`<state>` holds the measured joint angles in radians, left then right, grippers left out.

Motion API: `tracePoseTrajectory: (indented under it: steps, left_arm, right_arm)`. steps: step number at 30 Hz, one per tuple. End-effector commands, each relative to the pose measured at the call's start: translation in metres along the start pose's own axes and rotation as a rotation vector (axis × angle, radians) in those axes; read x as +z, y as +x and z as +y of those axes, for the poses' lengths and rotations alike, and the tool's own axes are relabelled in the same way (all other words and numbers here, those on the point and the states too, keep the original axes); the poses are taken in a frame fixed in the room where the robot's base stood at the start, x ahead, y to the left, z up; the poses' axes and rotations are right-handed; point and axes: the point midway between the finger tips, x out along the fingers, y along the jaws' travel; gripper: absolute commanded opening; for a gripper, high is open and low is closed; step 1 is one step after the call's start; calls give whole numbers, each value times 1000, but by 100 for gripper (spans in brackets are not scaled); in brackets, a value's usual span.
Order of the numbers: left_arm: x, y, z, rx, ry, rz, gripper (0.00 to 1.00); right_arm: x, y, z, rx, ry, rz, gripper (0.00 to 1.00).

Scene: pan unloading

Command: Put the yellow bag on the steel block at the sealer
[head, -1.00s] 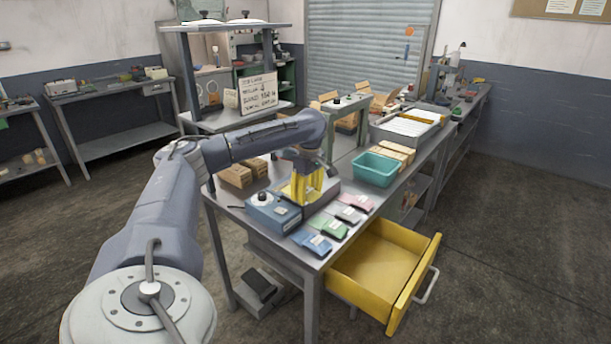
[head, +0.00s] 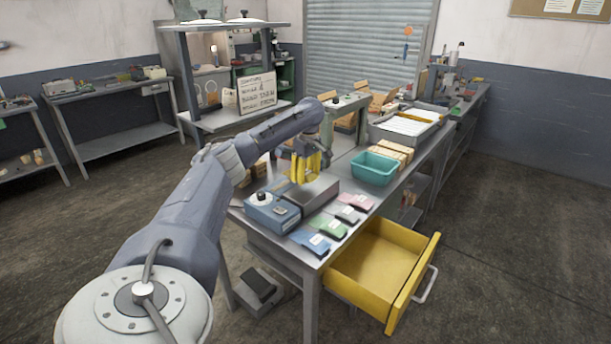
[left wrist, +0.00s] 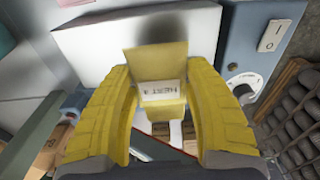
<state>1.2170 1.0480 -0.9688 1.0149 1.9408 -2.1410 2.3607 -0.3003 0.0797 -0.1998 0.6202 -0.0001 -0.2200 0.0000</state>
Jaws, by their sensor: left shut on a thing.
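My left gripper (head: 306,170) has yellow fingers and is over the sealer's left-rear part in the head view. In the left wrist view it is shut on the yellow bag (left wrist: 157,58), which has a white label and sits between the two fingers. In the head view the bag is hard to tell from the yellow fingers. The sealer (head: 270,213) is a blue box with a knob. The steel block (head: 320,189) lies right beside it, a flat grey plate. In the left wrist view the pale block (left wrist: 95,45) shows behind the bag. I cannot tell whether they touch. My right gripper is not in view.
Blue, green, grey and pink packets (head: 333,228) lie along the front of the bench. A teal bin (head: 374,168) stands to the right of the block. An open yellow drawer (head: 384,262) sticks out below. Cardboard boxes (head: 257,170) are partly hidden behind my arm.

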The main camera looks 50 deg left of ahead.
Motion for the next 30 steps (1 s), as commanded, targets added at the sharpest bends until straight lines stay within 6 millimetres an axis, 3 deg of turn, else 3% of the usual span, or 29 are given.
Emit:
tracePoseTrajectory:
  steps: [12, 18, 30]
  left_arm:
    - [-20, 1, 25, -1, -2, -1, 14]
    - [-20, 15, 25, 0, 0, -1, 14]
    - [-20, 18, 24, 0, 0, -1, 14]
  right_arm:
    - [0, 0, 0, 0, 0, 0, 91]
    - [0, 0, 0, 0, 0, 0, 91]
    - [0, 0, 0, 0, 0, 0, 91]
